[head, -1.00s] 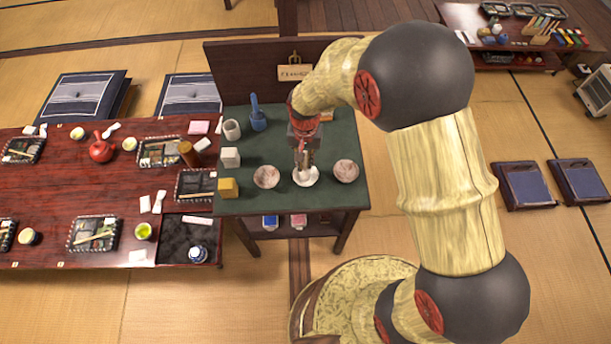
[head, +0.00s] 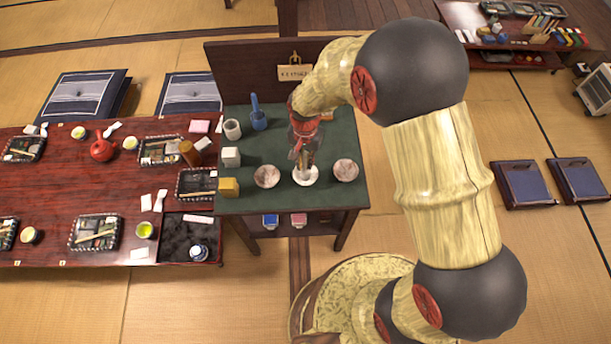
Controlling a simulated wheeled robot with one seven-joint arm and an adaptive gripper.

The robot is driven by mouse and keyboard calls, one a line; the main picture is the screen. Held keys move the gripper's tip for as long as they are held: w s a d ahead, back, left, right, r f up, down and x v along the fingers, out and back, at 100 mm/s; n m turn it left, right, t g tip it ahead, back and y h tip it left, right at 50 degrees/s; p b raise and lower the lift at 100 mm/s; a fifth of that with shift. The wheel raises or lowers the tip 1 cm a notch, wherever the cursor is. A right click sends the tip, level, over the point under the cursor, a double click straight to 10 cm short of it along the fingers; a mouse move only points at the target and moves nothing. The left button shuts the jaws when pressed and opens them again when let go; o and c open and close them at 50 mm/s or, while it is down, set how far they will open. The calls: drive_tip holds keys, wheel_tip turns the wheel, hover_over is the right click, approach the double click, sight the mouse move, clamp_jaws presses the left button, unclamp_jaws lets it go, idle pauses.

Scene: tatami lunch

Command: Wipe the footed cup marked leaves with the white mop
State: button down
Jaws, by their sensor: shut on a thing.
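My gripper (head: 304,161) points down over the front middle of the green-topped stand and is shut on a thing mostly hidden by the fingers. A pale piece shows below the fingertips, but I cannot tell whether it is the white mop. Directly beneath is a round white vessel or pad (head: 305,177), partly covered; whether they touch is unclear. A mottled pinkish cup or bowl (head: 267,176) stands to its left and a similar one (head: 346,170) to its right. Their markings and feet are too small to make out, so I cannot tell which is marked leaves.
On the green stand (head: 275,146), a grey-white cup (head: 232,129), a blue handled tool (head: 258,117), a white block (head: 230,157) and a yellow block (head: 228,187) line the left. A dark back panel (head: 235,70) rises behind. A laid red table (head: 60,190) adjoins at left.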

drive_tip(key=n, duration=0.6)
drive_tip(key=shift+d+p, duration=0.2)
drive_tip(key=shift+p, duration=0.1)
drive_tip(key=n, duration=0.5)
drive_tip(key=shift+w+d, duration=0.15)
drive_tip(key=m, duration=0.3)
drive_tip(key=m+p, duration=0.1)
drive_tip(key=m, duration=0.2)
drive_tip(key=shift+w+a+m, duration=0.1)
drive_tip(key=shift+a+m, duration=0.1)
drive_tip(key=shift+m, duration=0.1)
drive_tip(key=m, duration=0.7)
drive_tip(key=shift+w+a+p, duration=0.15)
drive_tip(key=shift+a+p, duration=0.05)
drive_tip(key=shift+p, duration=0.15)
